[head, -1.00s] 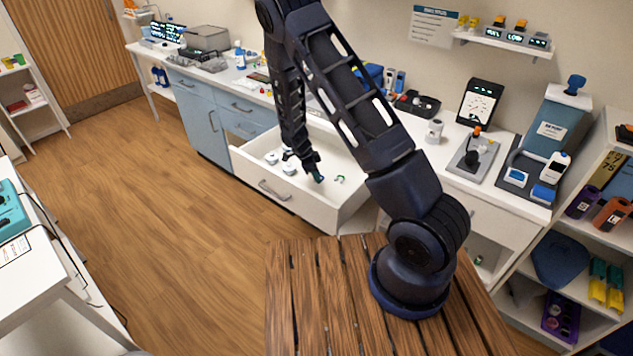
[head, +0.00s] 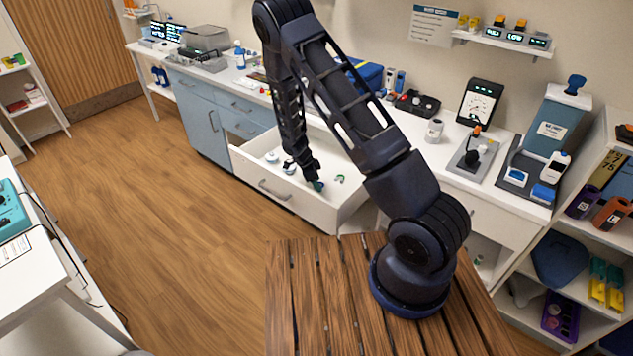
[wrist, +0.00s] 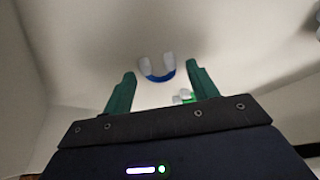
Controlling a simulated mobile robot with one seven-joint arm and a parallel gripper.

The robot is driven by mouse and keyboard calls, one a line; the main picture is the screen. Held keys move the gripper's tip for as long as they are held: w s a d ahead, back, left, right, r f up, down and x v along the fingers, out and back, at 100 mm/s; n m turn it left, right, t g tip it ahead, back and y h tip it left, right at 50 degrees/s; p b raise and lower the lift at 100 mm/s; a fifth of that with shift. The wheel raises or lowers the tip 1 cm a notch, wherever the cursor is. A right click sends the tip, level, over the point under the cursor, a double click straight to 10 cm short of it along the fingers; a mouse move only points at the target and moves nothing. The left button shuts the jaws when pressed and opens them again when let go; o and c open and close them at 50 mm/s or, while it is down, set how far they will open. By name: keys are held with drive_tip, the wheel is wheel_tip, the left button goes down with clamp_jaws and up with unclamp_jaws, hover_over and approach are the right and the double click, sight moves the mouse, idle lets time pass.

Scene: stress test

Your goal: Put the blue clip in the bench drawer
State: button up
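The bench drawer (head: 262,190) is pulled open, its white interior showing. My gripper (head: 318,184) is low inside it, near the front right. In the wrist view the two green fingers stand wide apart with nothing between them. The blue clip (wrist: 161,77), a U shape with a blue bend and pale ends, appears on the drawer floor just beyond the fingertips. I cannot make it out in the head view, where my gripper may hide it. A green clip (head: 339,178) lies right of my gripper and shows by the right finger in the wrist view (wrist: 187,97).
Round white items (head: 289,167) lie in the drawer left of my gripper. The drawer walls stand close around it. The bench top above holds a black tray (head: 417,104), a white jar (head: 434,130) and a gauge (head: 481,101). The floor before the drawer is clear.

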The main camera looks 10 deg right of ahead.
drive_tip(key=v, duration=1.2)
drive_tip(key=s+d+r+n+y, duration=0.1)
drive_tip(key=d+r+n, duration=0.15)
drive_tip(key=r, duration=0.55)
drive_tip(key=s+d+r+n+y, duration=0.15)
drive_tip(key=d+r, duration=0.25)
drive_tip(key=r, duration=0.4)
drive_tip(key=s+d+r+n+t+y, duration=0.15)
drive_tip(key=s+d+r+n, duration=0.45)
drive_tip(key=r, duration=0.6)
drive_tip(key=s+d+r+n+t, duration=0.1)
drive_tip(key=s+d+r+n, duration=0.1)
drive_tip(key=s, duration=0.5)
drive_tip(key=s+d+r+n+t, duration=0.1)
drive_tip(key=s+d+r+n, duration=0.2)
drive_tip(key=s, duration=0.4)
drive_tip(key=s+d+r+n+t, duration=0.1)
drive_tip(key=s+d+r+n, duration=0.2)
drive_tip(key=s+r, duration=0.3)
drive_tip(key=shift+s+d, duration=0.65)
drive_tip(key=shift+s, duration=0.2)
